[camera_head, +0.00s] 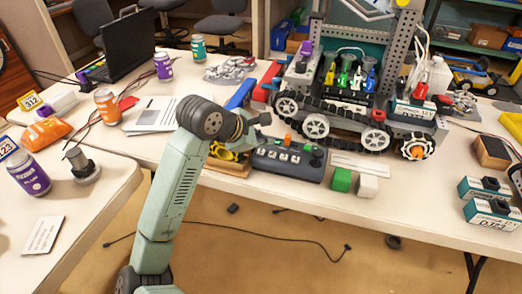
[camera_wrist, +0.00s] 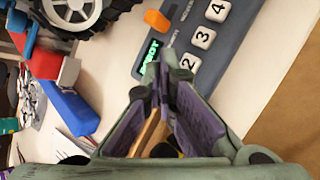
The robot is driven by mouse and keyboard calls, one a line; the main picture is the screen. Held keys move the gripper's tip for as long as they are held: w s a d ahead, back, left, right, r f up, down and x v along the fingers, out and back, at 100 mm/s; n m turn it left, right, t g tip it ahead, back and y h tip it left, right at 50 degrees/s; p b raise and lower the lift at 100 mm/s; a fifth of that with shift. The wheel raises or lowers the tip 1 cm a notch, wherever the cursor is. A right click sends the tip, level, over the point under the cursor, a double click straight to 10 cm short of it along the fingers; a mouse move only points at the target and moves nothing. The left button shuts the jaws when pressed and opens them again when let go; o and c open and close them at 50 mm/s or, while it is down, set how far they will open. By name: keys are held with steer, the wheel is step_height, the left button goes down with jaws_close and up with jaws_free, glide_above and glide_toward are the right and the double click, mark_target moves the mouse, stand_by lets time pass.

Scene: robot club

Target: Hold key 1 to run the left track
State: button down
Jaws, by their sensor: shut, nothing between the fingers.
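The dark control box (camera_head: 316,174) lies near the front edge of the table, with a row of white number keys (camera_head: 283,156) and an orange knob (camera_head: 288,139). The tracked vehicle (camera_head: 345,110) stands behind the box.
A green cube (camera_head: 341,180) and a white cube (camera_head: 367,186) sit right of the box. A wooden tray (camera_head: 228,168) is at its left. Blue (camera_head: 240,95) and red (camera_head: 267,80) blocks lie behind my gripper. Papers and cans stand left; cables lie on the floor.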

mark_target(263, 152)
steer(key=shift+f+b, duration=0.85)
steer(key=shift+b, duration=0.8)
stand_by(1.1)
steer(key=shift+r, duration=0.15)
stand_by(2.4)
steer(key=shift+r, duration=0.7)
steer(key=shift+r, duration=0.1)
steer(key=shift+r+p, duration=1)
steer(key=shift+r, duration=1.45)
